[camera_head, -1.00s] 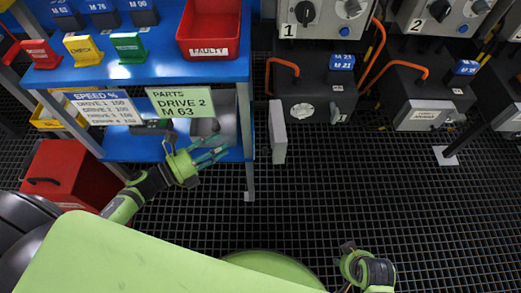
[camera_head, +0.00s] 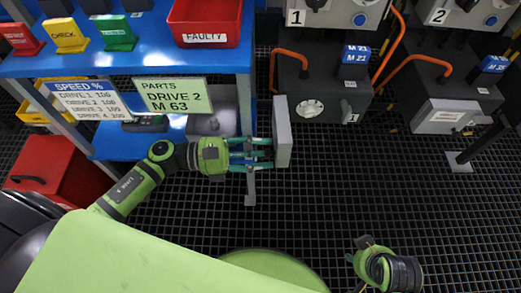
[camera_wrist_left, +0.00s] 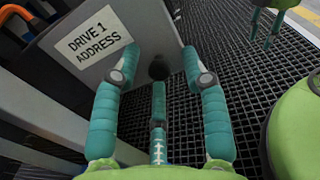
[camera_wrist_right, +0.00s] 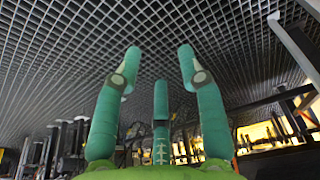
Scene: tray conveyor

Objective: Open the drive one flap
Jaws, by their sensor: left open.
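The drive one flap (camera_head: 283,131) is a light grey plate standing out from the left side of the dark drive one box (camera_head: 325,90), swung away from its front. A white round dial (camera_head: 310,108) shows uncovered on that box. In the left wrist view the flap (camera_wrist_left: 75,75) carries a "DRIVE 1 ADDRESS" label and a dark round knob (camera_wrist_left: 158,68). My left gripper (camera_head: 268,153) is open, its fingertips close to the flap's left face by the knob; contact cannot be told. My right gripper (camera_head: 362,248) is open and empty, low over the floor; its spread fingers show in the right wrist view (camera_wrist_right: 160,75).
A blue shelf unit (camera_head: 140,65) with a red bin (camera_head: 205,22) stands left, its post by my left gripper. Drive two (camera_head: 430,85) has its grey flap (camera_head: 445,117) across its front. The grid floor (camera_head: 400,190) right of the drive one flap is clear.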

